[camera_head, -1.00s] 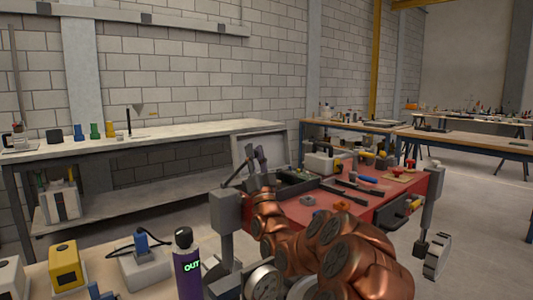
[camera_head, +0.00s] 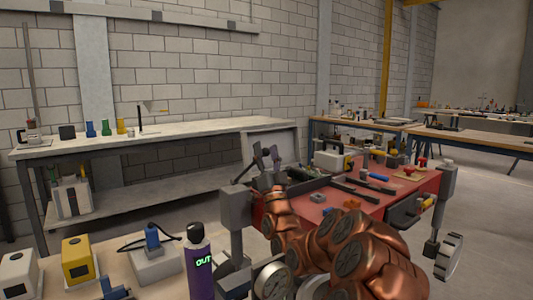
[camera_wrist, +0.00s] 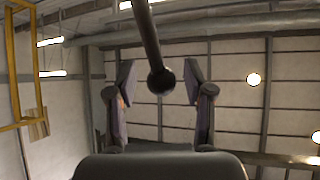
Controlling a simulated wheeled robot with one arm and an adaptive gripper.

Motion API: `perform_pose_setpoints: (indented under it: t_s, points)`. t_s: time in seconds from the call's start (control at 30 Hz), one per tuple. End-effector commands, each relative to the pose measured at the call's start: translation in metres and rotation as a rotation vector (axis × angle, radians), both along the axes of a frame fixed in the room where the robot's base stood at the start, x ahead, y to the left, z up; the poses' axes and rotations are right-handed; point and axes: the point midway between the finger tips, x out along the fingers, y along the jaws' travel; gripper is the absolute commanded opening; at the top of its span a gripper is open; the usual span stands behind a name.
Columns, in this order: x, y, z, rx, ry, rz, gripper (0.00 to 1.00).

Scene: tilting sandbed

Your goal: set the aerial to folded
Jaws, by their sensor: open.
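A dark rod with a round ball tip, which looks like the aerial (camera_wrist: 149,35), comes down from the top edge in the wrist view. Its ball (camera_wrist: 161,81) shows between the two fingers of my gripper (camera_wrist: 159,83), with a gap on each side. The fingers are apart and hold nothing. In the head view my gripper (camera_head: 267,157) points up beside a grey block on a post (camera_head: 236,198), at the left end of the red-topped bench (camera_head: 318,212). The aerial's base and joint are not clear there.
A purple bottle marked OUT (camera_head: 199,265), a yellow box (camera_head: 78,261) and a grey box with a blue part (camera_head: 153,258) stand on the near table. Tools and a carry case (camera_head: 331,158) lie on the red bench. A long workbench (camera_head: 185,134) runs along the wall.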

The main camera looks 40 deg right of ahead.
Motion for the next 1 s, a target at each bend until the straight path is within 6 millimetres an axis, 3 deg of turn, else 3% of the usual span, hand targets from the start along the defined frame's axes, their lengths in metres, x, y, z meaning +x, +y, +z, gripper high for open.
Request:
perform_pose_setpoints:
  t_s: [0.27,0.47,0.7,1.0]
  points:
    - [0.0,0.0,0.011,-0.002,-0.003,0.0,0.52]
    - [0.0,0.001,0.037,-0.003,-0.001,0.001,0.52]
    - [-0.001,0.0,0.081,-0.003,-0.006,-0.001,0.52]
    - [0.0,-0.001,0.1,0.001,0.001,0.0,0.52]
